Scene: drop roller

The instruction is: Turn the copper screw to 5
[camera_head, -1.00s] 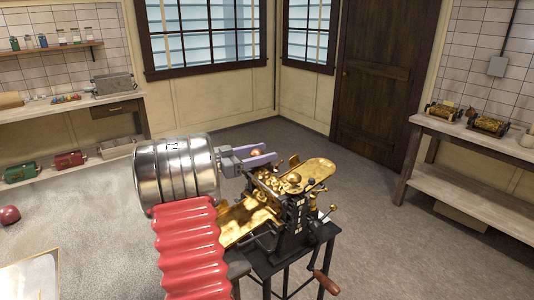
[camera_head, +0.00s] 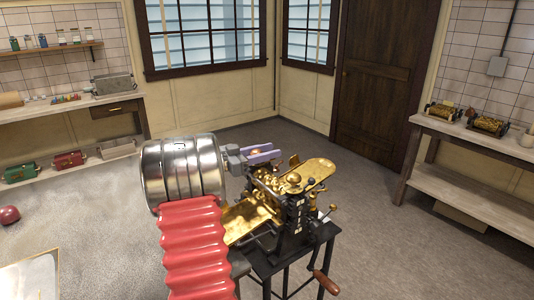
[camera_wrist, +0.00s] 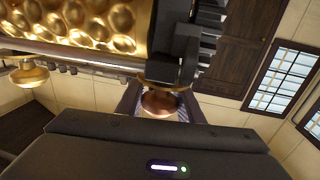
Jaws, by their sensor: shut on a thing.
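The copper screw (camera_wrist: 160,104) shows in the wrist view as a round copper knob below a black block of the brass machine. My gripper (camera_head: 262,154) has purple-grey fingers, and in the wrist view they stand on either side of the knob, shut on it. In the head view the fingers reach the far left side of the machine (camera_head: 252,216), and only a small copper spot shows between them. No dial number can be read at the screw in either view.
The machine stands on a black stand (camera_head: 290,258) with a crank handle (camera_head: 326,283) at its front right. A brass knob (camera_wrist: 28,75) shows left in the wrist view. A bench (camera_head: 470,150) stands right. Floor around the stand is clear.

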